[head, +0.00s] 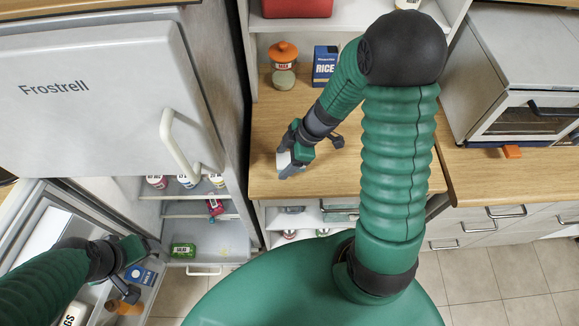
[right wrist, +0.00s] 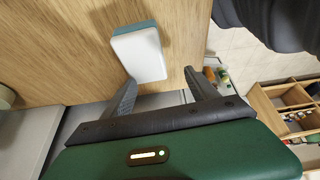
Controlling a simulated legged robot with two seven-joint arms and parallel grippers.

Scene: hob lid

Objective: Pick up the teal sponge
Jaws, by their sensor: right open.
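The teal sponge (right wrist: 139,52) shows in the right wrist view as a block with a white face and a teal edge. It is over the wood counter, just beyond my right gripper's fingertips. My right gripper (right wrist: 160,77) is open and empty, with its two dark fingers apart and the sponge ahead, nearer the left finger. In the head view my right gripper (head: 290,168) is low over the left part of the counter. A pale patch at its tip may be the sponge, mostly hidden. My left gripper (head: 137,272) is by the open fridge; its jaw opening is unclear.
The wood counter (head: 270,120) holds a jar with an orange lid (head: 284,64) and a blue rice box (head: 324,66) at the back. A toaster oven (head: 530,115) stands right. The fridge (head: 100,85) is open at left, with a green salad pack (head: 182,250) inside.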

